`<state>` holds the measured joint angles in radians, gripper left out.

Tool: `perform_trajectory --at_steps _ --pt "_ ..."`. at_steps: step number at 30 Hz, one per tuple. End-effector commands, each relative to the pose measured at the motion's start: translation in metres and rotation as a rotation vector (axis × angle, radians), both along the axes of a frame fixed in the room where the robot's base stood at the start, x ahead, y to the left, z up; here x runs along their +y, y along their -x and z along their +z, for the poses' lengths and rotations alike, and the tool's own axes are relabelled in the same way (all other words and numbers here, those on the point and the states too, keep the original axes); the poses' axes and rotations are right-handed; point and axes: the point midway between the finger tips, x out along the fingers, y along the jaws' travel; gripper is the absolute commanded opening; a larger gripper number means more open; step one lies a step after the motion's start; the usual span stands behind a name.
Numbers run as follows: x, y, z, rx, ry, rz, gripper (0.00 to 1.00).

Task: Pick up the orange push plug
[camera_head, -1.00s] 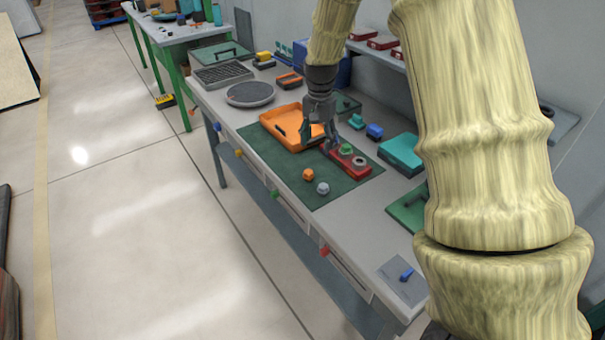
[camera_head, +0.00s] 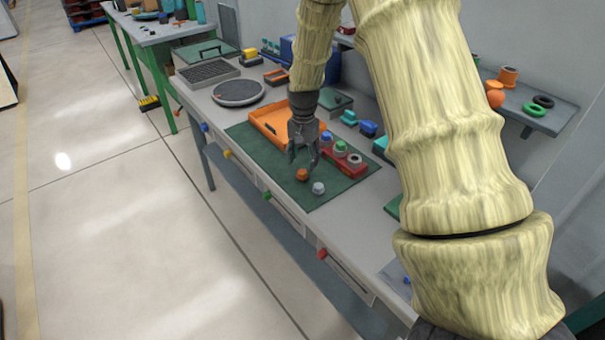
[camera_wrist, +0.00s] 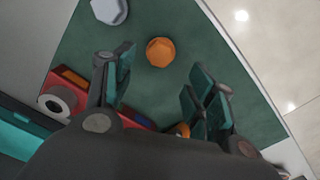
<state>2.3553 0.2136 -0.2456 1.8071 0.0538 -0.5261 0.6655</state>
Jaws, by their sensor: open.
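The orange push plug (camera_head: 302,174) is a small faceted piece on the dark green mat (camera_head: 330,190). It also shows in the wrist view (camera_wrist: 160,52), just beyond the gap between my fingertips. My gripper (camera_head: 303,160) is open and empty and points down close to the plug. In the wrist view its fingers (camera_wrist: 163,78) stand apart on either side, with nothing between the tips. I cannot tell the exact height of the tips above the mat.
A grey faceted plug (camera_head: 318,188) lies near the orange one. A red holder (camera_head: 345,167) with blue, green and grey pieces is close on the right. An orange tray (camera_head: 265,125) lies behind. The mat's front left is clear.

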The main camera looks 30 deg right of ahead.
Motion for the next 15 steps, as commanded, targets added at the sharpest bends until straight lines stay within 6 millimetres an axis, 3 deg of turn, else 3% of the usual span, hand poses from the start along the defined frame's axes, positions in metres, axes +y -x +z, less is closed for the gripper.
perform_trajectory --at_steps 7,15 --pt "0.0 0.003 -0.013 0.003 -0.001 -0.001 0.56" --pt "0.001 0.004 -0.042 0.003 -0.001 0.001 0.56"
